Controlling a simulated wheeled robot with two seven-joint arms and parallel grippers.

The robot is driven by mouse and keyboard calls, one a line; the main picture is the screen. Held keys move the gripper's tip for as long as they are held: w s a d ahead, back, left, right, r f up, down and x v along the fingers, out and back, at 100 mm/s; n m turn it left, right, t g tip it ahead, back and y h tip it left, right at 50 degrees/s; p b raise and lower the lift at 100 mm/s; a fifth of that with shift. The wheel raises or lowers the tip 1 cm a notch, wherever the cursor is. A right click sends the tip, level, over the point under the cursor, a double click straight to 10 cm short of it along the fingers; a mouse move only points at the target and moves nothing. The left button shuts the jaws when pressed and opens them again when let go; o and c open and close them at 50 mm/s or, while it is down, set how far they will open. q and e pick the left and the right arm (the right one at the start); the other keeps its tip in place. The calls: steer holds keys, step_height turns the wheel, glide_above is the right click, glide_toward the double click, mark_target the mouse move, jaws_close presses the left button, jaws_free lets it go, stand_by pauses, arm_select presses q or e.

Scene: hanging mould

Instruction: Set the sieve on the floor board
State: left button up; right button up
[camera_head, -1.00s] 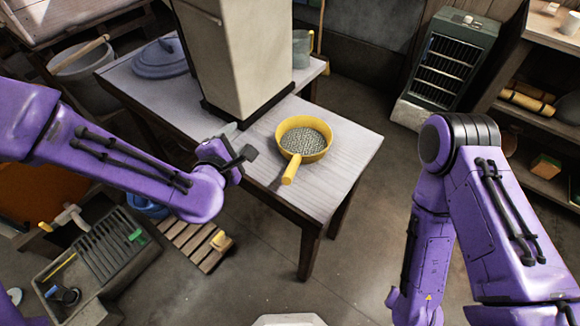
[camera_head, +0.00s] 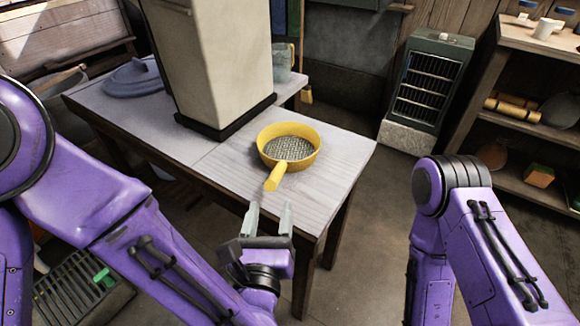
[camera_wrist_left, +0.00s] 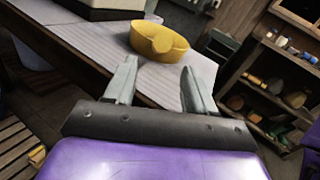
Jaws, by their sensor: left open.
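The sieve (camera_head: 290,147) is yellow with a round rim, a grey mesh and a short handle. It sits on the table's right end, its handle pointing toward me. It also shows in the left wrist view (camera_wrist_left: 160,43), beyond the fingers. My left gripper (camera_head: 269,219) is open and empty, just off the table's near edge and short of the handle. In the left wrist view its two fingers (camera_wrist_left: 152,80) are well apart. My right gripper is out of view; only my right arm shows. I cannot identify the floor board in the head view; a slatted wooden pallet (camera_wrist_left: 20,150) shows in the left wrist view.
A tall pale box-like block (camera_head: 215,60) stands on the table (camera_head: 335,165) behind the sieve. A blue lid (camera_head: 135,77) lies at the left. A dark heater-like cabinet (camera_head: 428,85) and shelves (camera_head: 520,130) stand at the right. Floor between table and cabinet is clear.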

mark_target(276, 180)
arm_select(q)
steer(key=w, duration=0.3)
steer(key=w+d+p, duration=0.1)
steer(key=w, duration=0.4)
steer(key=shift+w+d, duration=0.15)
steer(key=shift+w, duration=0.25)
jaws_close()
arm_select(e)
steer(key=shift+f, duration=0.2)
